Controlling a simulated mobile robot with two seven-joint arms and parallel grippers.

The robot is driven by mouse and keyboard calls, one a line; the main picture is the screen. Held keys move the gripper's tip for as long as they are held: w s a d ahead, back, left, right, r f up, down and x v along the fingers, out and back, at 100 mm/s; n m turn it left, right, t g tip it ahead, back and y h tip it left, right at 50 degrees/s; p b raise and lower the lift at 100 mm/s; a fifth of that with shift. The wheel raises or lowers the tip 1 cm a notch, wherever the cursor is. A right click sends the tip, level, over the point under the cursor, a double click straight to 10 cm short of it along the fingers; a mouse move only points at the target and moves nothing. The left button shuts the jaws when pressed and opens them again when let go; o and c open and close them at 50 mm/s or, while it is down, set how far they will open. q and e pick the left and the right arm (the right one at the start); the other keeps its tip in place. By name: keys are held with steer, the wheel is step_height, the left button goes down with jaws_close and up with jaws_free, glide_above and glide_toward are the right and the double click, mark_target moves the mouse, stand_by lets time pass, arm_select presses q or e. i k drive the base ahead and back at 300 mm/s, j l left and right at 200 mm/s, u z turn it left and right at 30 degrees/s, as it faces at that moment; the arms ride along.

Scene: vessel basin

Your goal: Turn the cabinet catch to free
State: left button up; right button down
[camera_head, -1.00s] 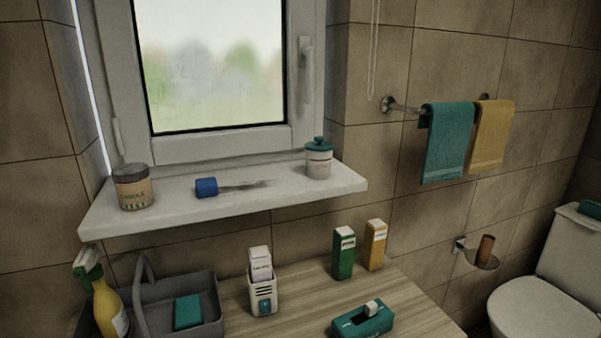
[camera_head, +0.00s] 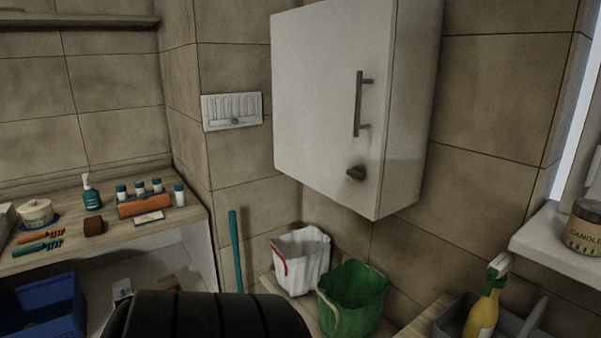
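A white wall cabinet (camera_head: 325,85) hangs in the corner at upper centre, its door shut. A vertical bar handle (camera_head: 358,104) is on the right part of the door. Below the handle is a small dark catch knob (camera_head: 355,172) near the door's lower right corner. It looks roughly sideways, but its exact setting is too small to tell. Neither gripper shows. A dark rounded ribbed part, which I take to be mine, fills the bottom centre, well below and left of the catch.
Below the cabinet stand a white bin (camera_head: 302,262) and a green bin (camera_head: 352,298). A yellow spray bottle (camera_head: 484,312) stands at right, near the window sill (camera_head: 560,236). A counter (camera_head: 90,236) with small bottles and brushes is at left. The air before the cabinet door looks clear.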

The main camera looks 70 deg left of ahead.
mark_target(358, 172)
steer(key=u, duration=1.7)
